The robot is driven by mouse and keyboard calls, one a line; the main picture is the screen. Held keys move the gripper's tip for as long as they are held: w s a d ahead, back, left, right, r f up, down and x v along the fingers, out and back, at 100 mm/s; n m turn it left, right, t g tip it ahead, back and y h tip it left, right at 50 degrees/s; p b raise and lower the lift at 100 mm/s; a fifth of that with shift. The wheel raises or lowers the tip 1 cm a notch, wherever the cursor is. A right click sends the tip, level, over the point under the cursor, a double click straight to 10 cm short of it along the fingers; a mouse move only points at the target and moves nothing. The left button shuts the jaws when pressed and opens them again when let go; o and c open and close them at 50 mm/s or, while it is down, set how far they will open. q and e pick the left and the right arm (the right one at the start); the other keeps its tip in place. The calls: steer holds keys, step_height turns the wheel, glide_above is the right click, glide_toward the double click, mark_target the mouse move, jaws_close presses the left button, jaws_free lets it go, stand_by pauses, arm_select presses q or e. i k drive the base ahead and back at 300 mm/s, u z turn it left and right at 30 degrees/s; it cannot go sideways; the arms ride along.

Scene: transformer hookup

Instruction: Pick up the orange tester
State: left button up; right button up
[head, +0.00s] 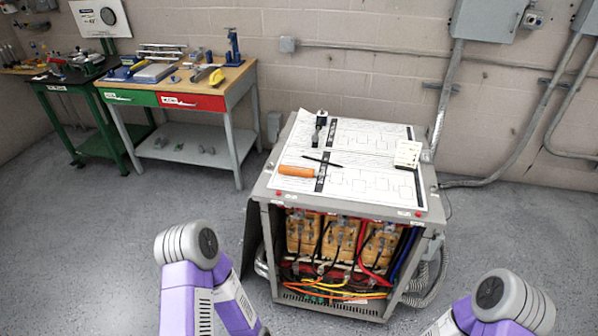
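The orange tester (296,171) lies on its side near the front left of the white diagram sheet, on top of the grey transformer cabinet (432,219). A thin black pen-like item (322,161) lies just behind it. Nothing touches the tester from above. Parts of both my purple arms show at the bottom of the head view, in front of the cabinet. Neither of my grippers is in view.
A black-and-grey tool (320,124) stands at the sheet's back left, and a cream block (408,154) sits at the right. The cabinet's open front shows colored wires (335,288). A workbench (240,84) stands at the back left. Floor around the cabinet is mostly clear.

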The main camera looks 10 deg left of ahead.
mark_target(290, 170)
steer(key=z, duration=0.2)
steer(key=k, duration=0.35)
steer(key=u, duration=1)
steer(key=i, duration=0.75)
steer(key=z, duration=0.1)
